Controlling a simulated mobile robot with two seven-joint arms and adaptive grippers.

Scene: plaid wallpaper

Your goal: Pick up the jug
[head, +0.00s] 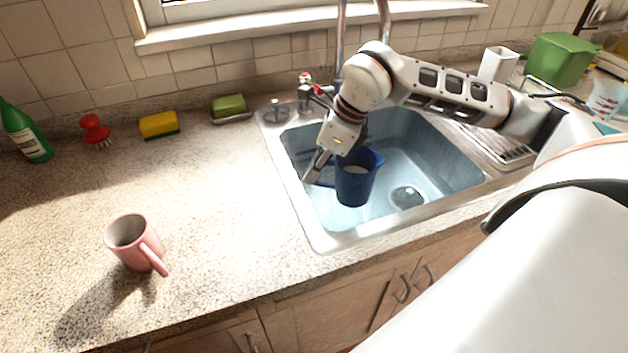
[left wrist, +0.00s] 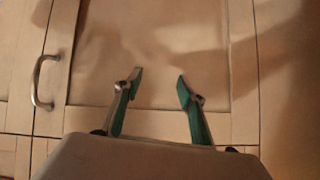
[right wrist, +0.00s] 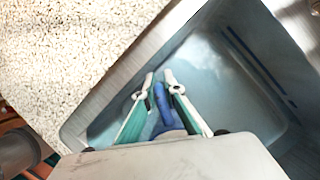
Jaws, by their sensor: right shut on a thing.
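The blue jug (head: 355,182) is in the head view, over the sink basin, roughly upright with its mouth up and something pale inside. My right gripper (head: 322,172) is at the jug's left side. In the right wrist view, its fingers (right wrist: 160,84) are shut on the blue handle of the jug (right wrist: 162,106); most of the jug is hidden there. I cannot tell whether the jug touches the basin floor. My left gripper (left wrist: 158,77) is open and empty in front of a cabinet door; it is not seen in the head view.
The sink (head: 440,165) has a raised rim and a faucet at the back. A pink mug (head: 128,240) stands on the counter at left. A green bottle (head: 24,132), red brush (head: 95,130), and sponge (head: 159,124) line the back. The counter's middle is clear.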

